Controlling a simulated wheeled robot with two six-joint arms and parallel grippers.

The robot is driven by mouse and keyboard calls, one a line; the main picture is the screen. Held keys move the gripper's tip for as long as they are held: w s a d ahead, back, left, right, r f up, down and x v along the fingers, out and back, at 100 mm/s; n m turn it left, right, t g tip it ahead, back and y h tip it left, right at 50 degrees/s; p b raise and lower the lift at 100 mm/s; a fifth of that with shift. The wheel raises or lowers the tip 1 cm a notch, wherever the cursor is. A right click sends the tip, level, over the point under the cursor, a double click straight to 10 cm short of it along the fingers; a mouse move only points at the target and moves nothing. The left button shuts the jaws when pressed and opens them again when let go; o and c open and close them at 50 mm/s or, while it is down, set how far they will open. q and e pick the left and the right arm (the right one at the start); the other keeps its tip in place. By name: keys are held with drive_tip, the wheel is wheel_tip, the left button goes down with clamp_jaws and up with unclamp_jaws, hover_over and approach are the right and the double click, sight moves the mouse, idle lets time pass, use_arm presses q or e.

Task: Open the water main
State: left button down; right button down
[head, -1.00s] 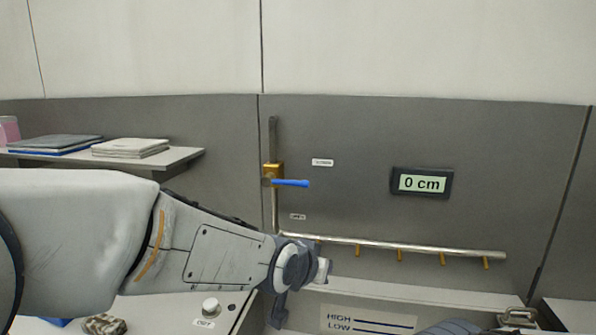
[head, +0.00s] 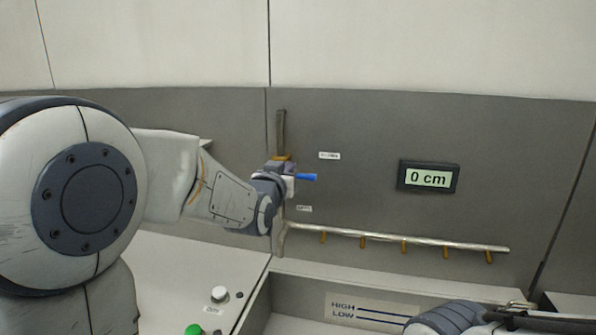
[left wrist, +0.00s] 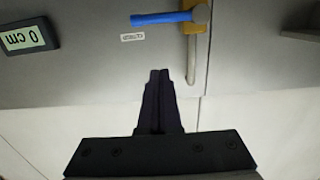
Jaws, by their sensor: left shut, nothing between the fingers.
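The water main valve has a blue lever handle (head: 306,177), horizontal and pointing right, on a brass body (head: 283,158) on the vertical pipe (head: 281,128). My left gripper (head: 288,181) is in front of the valve and hides part of the body and lever. In the left wrist view, which looks upside down, the whole blue handle (left wrist: 162,17) shows beyond the closed, empty fingertips (left wrist: 159,73), with a gap in the picture. I cannot tell whether they touch. A dark part of my right arm shows at the bottom right; its fingers are not clear.
A display (head: 429,177) reads 0 cm, right of the valve. Small labels sit above (head: 329,155) and below (head: 304,208) the lever. A pipe with several brass nozzles (head: 404,246) runs over a trough with HIGH and LOW marks (head: 370,312). A green button (head: 194,329) is at lower left.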

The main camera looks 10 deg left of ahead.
use_arm(q)
drive_tip(key=w+f+p, duration=0.4)
drive_tip(key=w, duration=0.4)
drive_tip(key=shift+w+f, duration=0.15)
drive_tip(key=shift+w, duration=0.2)
